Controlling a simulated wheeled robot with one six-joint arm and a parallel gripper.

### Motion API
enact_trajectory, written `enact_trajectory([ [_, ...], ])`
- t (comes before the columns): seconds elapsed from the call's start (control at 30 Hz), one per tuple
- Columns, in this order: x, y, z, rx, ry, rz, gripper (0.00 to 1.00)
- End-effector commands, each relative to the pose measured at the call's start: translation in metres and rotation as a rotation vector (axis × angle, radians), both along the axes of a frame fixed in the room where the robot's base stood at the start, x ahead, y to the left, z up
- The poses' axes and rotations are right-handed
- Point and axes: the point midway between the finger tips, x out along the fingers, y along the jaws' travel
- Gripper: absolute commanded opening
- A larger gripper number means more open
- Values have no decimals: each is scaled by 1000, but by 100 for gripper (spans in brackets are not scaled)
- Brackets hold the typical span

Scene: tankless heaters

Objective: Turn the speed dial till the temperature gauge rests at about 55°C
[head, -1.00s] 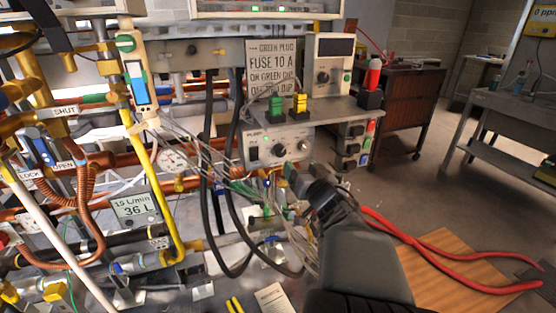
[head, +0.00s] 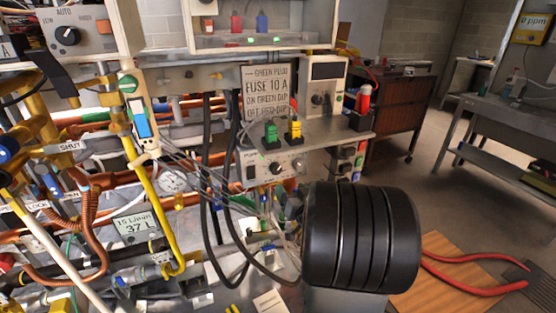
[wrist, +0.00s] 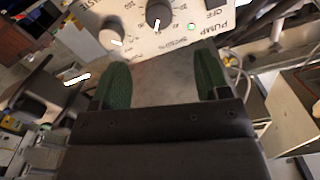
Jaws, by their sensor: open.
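The pump box (head: 262,178) sits under a shelf in the head view. The black speed dial (wrist: 158,14), with a white pointer line, is at the top of the wrist view, marked with a percent scale; it also shows in the head view (head: 277,168). A pale dial (wrist: 112,38) is beside it. My gripper (wrist: 163,68) is open and empty, its green fingertips apart and short of the speed dial. In the head view my arm hides the fingers. A round white gauge (head: 172,180) among the pipes may be the temperature gauge; its reading is too small to tell.
Black cables (head: 208,190) hang left of the pump box, with loose thin wires. Green (head: 270,134) and yellow (head: 294,128) plugs stand on the shelf (head: 335,133) above it. A flow display (head: 135,228) reads 15 L/min and 37 L. Open floor lies at the right.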

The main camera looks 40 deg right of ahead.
Motion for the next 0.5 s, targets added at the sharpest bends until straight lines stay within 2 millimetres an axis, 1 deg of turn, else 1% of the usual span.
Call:
enact_trajectory([
  [0.03, 1, 0, 7, 4, 6, -5, 69],
  [0.1, 4, -1, 4, -4, 8, -11, 69],
  [0.13, 13, -3, -1, -6, 5, -8, 69],
  [0.3, 49, -12, -1, -6, 3, -8, 69],
  [0.5, 81, -20, -1, -6, 5, -9, 69],
])
